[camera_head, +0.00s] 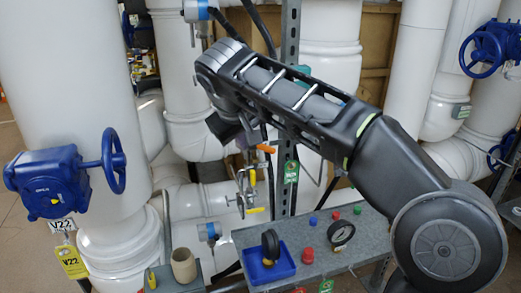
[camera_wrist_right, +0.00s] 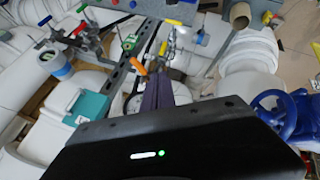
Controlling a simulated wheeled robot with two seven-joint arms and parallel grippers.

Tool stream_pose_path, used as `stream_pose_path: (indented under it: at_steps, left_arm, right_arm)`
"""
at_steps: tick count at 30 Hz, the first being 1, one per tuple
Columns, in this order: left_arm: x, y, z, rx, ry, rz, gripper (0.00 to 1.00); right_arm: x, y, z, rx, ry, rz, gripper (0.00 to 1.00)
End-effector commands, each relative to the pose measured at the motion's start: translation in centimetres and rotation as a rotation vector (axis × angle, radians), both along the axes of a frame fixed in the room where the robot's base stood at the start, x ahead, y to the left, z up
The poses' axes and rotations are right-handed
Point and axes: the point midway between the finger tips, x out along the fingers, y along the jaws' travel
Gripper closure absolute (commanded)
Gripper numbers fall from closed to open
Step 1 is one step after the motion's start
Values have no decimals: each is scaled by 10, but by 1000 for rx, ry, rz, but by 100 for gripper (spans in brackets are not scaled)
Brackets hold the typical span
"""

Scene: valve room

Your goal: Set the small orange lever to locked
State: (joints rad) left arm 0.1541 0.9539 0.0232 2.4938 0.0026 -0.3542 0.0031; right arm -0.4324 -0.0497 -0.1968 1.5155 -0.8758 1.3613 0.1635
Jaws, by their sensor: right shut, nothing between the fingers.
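The small orange lever (camera_head: 266,148) shows in the head view as a short, nearly level handle by the upright metal strut. In the right wrist view the orange lever (camera_wrist_right: 138,66) slants just left of my fingertips. My right gripper (camera_head: 246,140) hangs down at the end of my arm, close to the lever's left end. Its fingers (camera_wrist_right: 159,78) are shut and hold nothing. I cannot tell whether they touch the lever. My arm covers part of the strut and pipes. My left gripper is not in view.
Yellow handles (camera_head: 255,210) sit on thin piping below the lever. A green tag (camera_head: 291,171) hangs on the strut (camera_head: 289,45). A grey bench (camera_head: 325,260) holds a blue tray (camera_head: 283,267) and a gauge (camera_head: 340,233). A blue valve wheel (camera_head: 114,160) stands left.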

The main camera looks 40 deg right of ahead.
Motion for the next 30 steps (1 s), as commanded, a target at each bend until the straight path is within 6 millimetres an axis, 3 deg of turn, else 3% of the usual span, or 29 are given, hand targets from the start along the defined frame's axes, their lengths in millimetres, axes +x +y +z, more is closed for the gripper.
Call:
stream_pose_path:
  at_steps: [8, 22, 30]
  left_arm:
    - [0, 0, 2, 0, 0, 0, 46]
    - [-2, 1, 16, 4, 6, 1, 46]
    - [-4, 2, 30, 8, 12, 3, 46]
  right_arm:
    - [7, -5, -12, 0, 3, 1, 100]
    - [44, -42, -81, -1, 5, 1, 100]
    - [49, -76, -79, 1, 1, 0, 100]
